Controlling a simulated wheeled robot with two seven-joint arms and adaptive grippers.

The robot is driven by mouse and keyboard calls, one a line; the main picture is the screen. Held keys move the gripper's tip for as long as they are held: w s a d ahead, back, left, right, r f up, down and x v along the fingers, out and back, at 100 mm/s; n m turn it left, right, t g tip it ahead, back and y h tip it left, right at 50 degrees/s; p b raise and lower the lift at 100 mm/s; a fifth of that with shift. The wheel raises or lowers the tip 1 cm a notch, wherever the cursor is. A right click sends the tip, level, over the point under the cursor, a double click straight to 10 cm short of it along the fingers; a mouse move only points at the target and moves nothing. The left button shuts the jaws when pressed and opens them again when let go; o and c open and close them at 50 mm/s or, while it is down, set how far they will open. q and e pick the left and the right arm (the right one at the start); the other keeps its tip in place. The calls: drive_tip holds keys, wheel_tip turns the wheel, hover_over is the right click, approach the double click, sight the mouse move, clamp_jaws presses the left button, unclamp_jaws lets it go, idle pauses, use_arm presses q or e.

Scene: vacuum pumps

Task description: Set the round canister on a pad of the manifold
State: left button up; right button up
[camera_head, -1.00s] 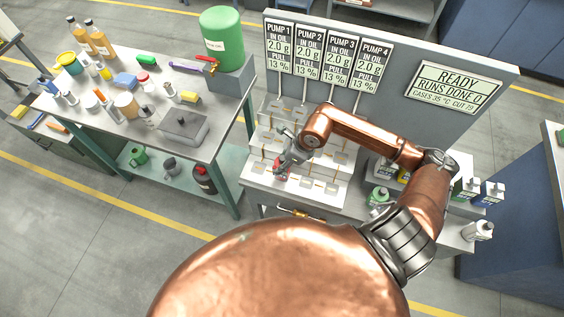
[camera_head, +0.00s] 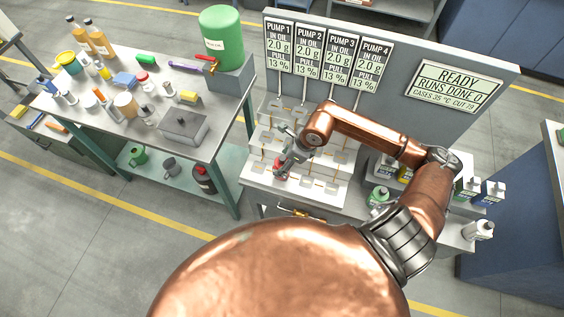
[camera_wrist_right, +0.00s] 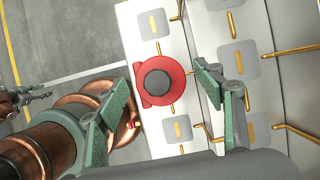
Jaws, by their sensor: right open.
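The round canister (camera_wrist_right: 158,84) is red with a dark grey round top. The right wrist view shows it from above on the lowest step of the white manifold (camera_wrist_right: 195,60), in line between two grey pads (camera_wrist_right: 153,23) (camera_wrist_right: 178,128). It hides what is under it; I cannot tell how well it is seated. My left gripper (camera_wrist_right: 38,93) shows small at the left edge of the wrist view.
Gold pipes (camera_wrist_right: 291,51) run between the manifold pads. A panel (camera_head: 395,70) with pump displays stands behind. Bottles (camera_head: 378,195) stand to the right. A crowded table (camera_head: 120,70) with a green tank (camera_head: 221,40) is at the left.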

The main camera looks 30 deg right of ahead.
drive_tip(key=v, duration=1.1)
drive_tip(key=shift+f, duration=0.1)
drive_tip(key=shift+c, duration=0.2)
clamp_jaws()
idle(0.4)
idle(0.8)
drive_tip(key=p+v, duration=0.7)
drive_tip(key=v, duration=0.5)
idle(0.9)
drive_tip(key=shift+a, duration=0.15)
idle(0.4)
